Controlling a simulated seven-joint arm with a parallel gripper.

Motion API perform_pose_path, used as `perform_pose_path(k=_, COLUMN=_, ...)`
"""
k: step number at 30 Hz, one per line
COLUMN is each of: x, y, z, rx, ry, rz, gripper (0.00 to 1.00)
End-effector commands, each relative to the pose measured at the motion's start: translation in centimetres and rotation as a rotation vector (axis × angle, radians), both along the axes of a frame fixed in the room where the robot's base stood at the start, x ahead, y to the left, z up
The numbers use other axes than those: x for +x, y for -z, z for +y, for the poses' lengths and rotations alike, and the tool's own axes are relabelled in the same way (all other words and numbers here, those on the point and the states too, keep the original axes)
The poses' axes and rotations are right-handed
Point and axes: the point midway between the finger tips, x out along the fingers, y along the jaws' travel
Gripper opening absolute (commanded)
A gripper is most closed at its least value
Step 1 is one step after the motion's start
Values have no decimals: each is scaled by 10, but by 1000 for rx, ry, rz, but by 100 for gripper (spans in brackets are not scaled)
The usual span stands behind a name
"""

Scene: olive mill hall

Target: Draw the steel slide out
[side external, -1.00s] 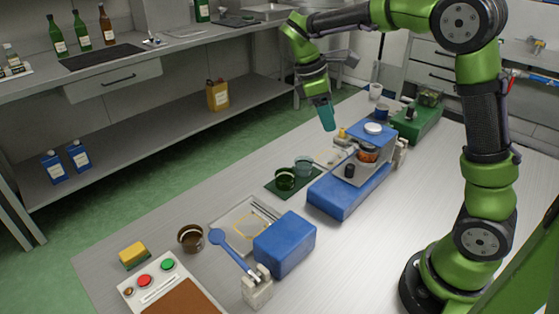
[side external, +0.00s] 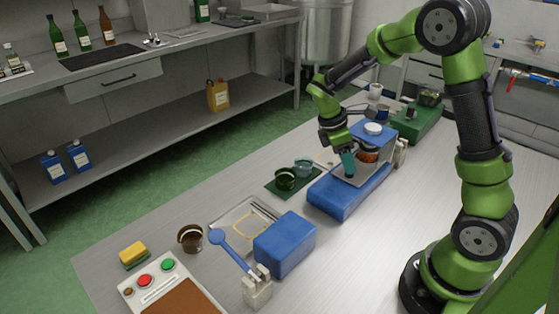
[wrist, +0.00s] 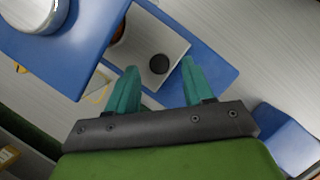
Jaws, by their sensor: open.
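The steel slide (side external: 354,182) is a flat grey plate on the blue apparatus (side external: 333,201), with a jar (side external: 368,156) of orange-brown contents at its inner end. In the wrist view the slide (wrist: 181,48) carries a round black knob (wrist: 159,63) near its outer end. My gripper (side external: 348,168) is above the slide, pointing down. In the wrist view its two teal fingers (wrist: 159,68) are spread apart, one on either side of the knob, with nothing between them touching. Height above the knob is hard to tell. In the side view the fingers hide the knob.
The apparatus's raised blue top (side external: 372,133) carries a white-lidded round part beside my wrist. A green machine (side external: 418,122) stands behind.

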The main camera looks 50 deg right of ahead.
Motion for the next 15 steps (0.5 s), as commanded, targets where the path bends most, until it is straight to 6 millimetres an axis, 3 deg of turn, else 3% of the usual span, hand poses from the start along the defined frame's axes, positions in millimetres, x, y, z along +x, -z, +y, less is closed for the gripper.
perform_pose_path(k=6, x=-6, y=19, z=-6, rx=0, ry=0, rz=0, gripper=52)
perform_pose_path(k=15, x=-6, y=22, z=-7, rx=0, ry=1, rz=0, gripper=52)
